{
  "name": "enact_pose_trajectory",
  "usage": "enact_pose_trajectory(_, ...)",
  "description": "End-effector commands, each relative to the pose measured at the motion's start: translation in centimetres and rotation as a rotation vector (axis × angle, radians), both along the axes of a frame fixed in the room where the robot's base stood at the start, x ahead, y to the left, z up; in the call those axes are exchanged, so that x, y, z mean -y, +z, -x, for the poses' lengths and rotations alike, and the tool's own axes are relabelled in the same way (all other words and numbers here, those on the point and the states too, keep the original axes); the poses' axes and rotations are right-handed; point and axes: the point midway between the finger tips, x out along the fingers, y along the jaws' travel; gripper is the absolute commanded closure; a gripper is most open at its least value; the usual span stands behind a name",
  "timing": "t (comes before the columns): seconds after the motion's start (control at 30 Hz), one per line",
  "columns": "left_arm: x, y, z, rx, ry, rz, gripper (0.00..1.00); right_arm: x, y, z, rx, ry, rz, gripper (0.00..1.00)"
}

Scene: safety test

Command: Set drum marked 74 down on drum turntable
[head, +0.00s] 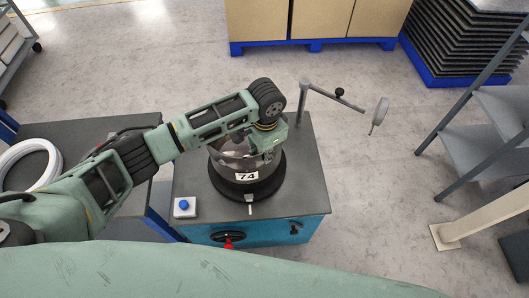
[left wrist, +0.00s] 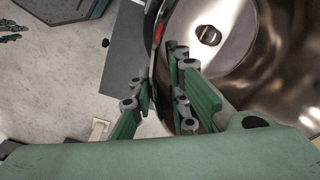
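The drum marked 74 (head: 229,165) is a grey metal drum with an open top and a white label. It appears to stand upright on the black round drum turntable (head: 266,191), on top of the machine bench. My left gripper (head: 268,146) is at the drum's far right rim. In the left wrist view, the fingers of the left gripper (left wrist: 160,95) are spread, one outside the drum wall and one inside, with a gap showing between them. The drum's shiny interior (left wrist: 255,65) fills the right of that view and looks empty. My right gripper is not in view.
The bench (head: 305,180) has a blue push button box (head: 184,206), a red-handled switch (head: 229,239) and a grey post with an arm (head: 304,100) behind the drum. A dark table (head: 75,135) with a white ring stands left. Grey shelves (head: 480,130) stand right.

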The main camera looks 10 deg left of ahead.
Motion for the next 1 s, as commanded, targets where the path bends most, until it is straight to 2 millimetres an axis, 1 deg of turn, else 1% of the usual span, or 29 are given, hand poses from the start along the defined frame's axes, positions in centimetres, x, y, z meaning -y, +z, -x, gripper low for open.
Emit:
enact_pose_trajectory(0.03, 0.0, -0.1, 0.1, -0.002, 0.0, -0.001, 0.77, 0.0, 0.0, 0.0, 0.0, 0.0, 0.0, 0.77)
enact_pose_trajectory(0.1, 0.0, -0.1, 0.1, -0.003, 0.0, 0.0, 0.73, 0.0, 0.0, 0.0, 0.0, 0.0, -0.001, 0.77)
enact_pose_trajectory(0.3, 0.0, -0.2, 0.2, -0.005, 0.0, -0.001, 0.73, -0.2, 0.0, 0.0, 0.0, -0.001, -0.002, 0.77)
enact_pose_trajectory(0.33, -0.1, -0.5, 0.4, -0.011, 0.0, -0.001, 0.73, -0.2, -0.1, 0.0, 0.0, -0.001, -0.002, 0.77)
enact_pose_trajectory(0.47, 0.0, 0.1, 0.3, -0.009, 0.0, -0.001, 0.73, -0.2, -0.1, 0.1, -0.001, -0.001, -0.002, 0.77)
enact_pose_trajectory(0.57, 0.0, 1.5, 0.2, -0.006, -0.001, 0.001, 0.73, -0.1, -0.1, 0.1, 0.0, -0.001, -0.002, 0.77)
enact_pose_trajectory(0.8, 0.1, 6.7, 0.2, -0.002, 0.0, 0.002, 0.73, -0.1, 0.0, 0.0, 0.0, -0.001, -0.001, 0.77)
enact_pose_trajectory(0.9, 0.1, 8.6, 0.2, -0.002, -0.001, 0.001, 0.73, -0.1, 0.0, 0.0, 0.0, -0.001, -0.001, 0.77)
enact_pose_trajectory(1.0, 0.2, 10.2, 0.3, -0.004, -0.001, 0.001, 0.73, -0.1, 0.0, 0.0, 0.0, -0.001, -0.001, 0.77)
